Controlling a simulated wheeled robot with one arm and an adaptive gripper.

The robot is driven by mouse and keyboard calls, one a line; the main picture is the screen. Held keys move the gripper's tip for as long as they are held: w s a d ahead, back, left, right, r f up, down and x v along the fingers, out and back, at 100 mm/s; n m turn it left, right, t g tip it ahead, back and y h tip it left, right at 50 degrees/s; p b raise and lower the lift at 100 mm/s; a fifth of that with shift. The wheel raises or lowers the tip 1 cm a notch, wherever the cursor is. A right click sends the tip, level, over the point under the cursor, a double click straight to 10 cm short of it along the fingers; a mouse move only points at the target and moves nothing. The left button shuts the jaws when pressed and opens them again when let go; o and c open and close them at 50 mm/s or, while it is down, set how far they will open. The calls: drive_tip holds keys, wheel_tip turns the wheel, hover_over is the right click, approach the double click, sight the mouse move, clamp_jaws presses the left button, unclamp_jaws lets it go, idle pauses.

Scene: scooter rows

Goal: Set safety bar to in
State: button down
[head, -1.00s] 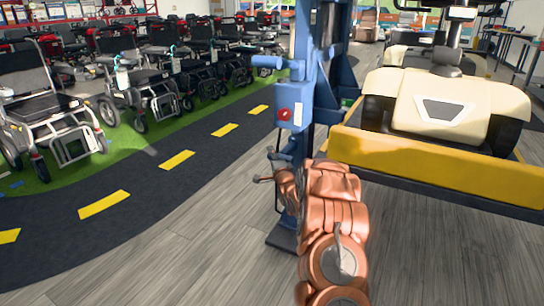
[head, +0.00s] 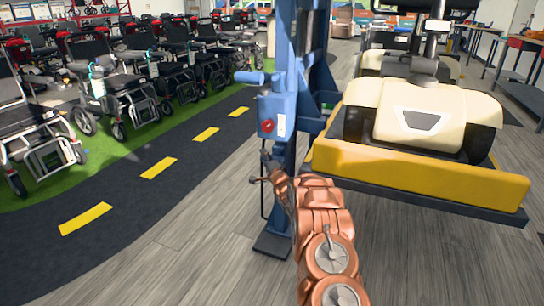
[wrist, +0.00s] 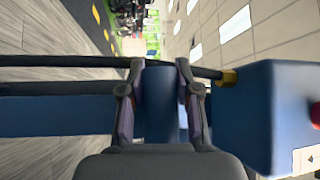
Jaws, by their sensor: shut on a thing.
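In the wrist view, my gripper (wrist: 158,85) has a finger on each side of a short blue bar (wrist: 160,105). It is shut on this bar, which looks like the safety bar, though I cannot confirm that. In the head view, my gripper (head: 264,170) is small and dark, at the blue lift post (head: 290,160) just below the control box (head: 272,115). The bar is hidden there. The blue control box (wrist: 265,115) also shows in the wrist view, to the right of the fingers. A black cable crosses by the fingertips.
A cream scooter (head: 420,118) stands right of the post, behind a yellow panel (head: 415,172) on the platform's near edge. Several wheelchairs (head: 125,85) line the left on green flooring. Grey floor (head: 190,260) is open in front of the post.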

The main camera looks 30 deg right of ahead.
drive_tip(key=shift+d, duration=0.25)
drive_tip(key=c, duration=0.8)
unclamp_jaws()
drive_tip(key=s+a+f, duration=0.1)
drive_tip(key=s, duration=1)
drive_tip(key=shift+s+f, duration=0.4)
